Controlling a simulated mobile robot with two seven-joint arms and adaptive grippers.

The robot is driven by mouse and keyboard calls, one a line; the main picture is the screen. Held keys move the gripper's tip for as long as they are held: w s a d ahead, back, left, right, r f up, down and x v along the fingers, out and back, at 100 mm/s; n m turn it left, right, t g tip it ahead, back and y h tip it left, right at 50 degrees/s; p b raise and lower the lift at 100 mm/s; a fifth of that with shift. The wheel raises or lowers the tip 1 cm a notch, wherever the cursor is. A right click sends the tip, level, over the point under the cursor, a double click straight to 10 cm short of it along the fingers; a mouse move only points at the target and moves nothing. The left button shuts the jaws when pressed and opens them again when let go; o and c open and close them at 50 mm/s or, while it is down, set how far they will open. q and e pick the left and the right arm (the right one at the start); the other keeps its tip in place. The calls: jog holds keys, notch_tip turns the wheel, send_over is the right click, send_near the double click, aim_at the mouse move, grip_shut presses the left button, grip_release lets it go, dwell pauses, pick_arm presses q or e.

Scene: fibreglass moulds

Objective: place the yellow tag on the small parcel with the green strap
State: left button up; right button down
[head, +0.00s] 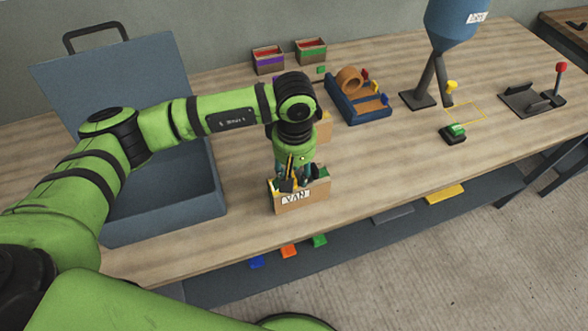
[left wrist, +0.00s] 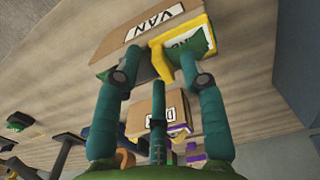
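A brown cardboard box labelled VAN (head: 297,199) stands near the table's front edge. Green shows on it. It also shows at the top of the left wrist view (left wrist: 118,48). My left gripper (head: 293,178) points down at this box, its fingertips at the box's top. In the left wrist view its fingers are spread apart. A yellow-edged piece with a white label (left wrist: 157,51), apparently the yellow tag, lies by the box, partly behind one finger. I cannot make out a firm grip on it. A small box with a green strap (head: 311,54) stands at the back. My right gripper is not in view.
A purple-strapped box (head: 268,65) stands beside the green-strapped one. A blue tape holder (head: 365,112) and a blue hopper on a stand (head: 457,20) are to the right. An open blue case (head: 165,215) is at left. Bare table lies right of the VAN box.

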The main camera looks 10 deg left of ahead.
aim_at(294, 174)
pick_arm(q)
jog(key=shift+r, duration=0.2)
jog(key=shift+w+r, duration=0.1)
jog(key=shift+r, duration=0.15)
notch_tip(294, 174, up, 12)
jog(key=b, duration=0.4)
jog(key=shift+f, duration=0.25)
